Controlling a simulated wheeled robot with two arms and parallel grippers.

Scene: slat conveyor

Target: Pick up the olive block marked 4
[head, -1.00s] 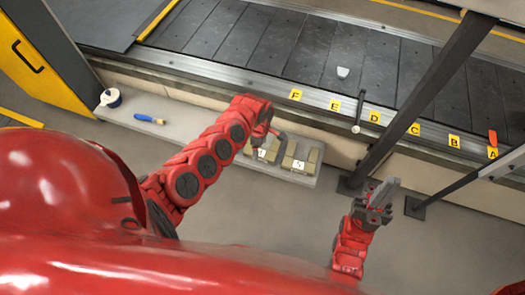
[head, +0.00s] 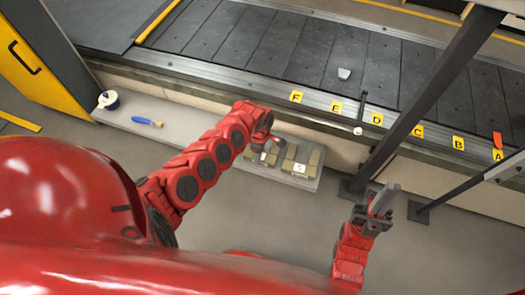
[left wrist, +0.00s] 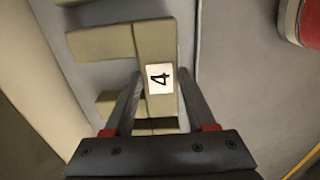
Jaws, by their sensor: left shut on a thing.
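The olive block marked 4 (left wrist: 156,45) fills the middle of the left wrist view, its white label facing the camera. My left gripper (left wrist: 158,82) has one finger on each side of it and is shut on it. Olive pieces adjoin its left side; I cannot tell whether they are part of it. In the head view my left gripper (head: 262,146) is low over the left end of the olive blocks on the grey ledge and hides part of them. My right gripper (head: 385,199) stands away from the ledge, empty, its fingers looking closed together.
Another olive block (head: 314,160) with a white label is just right on the ledge (head: 205,135). A blue-handled brush (head: 147,121) and a tape roll (head: 108,100) lie at its left. The slat conveyor with yellow letter tags runs behind. Dark posts (head: 425,100) stand at right.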

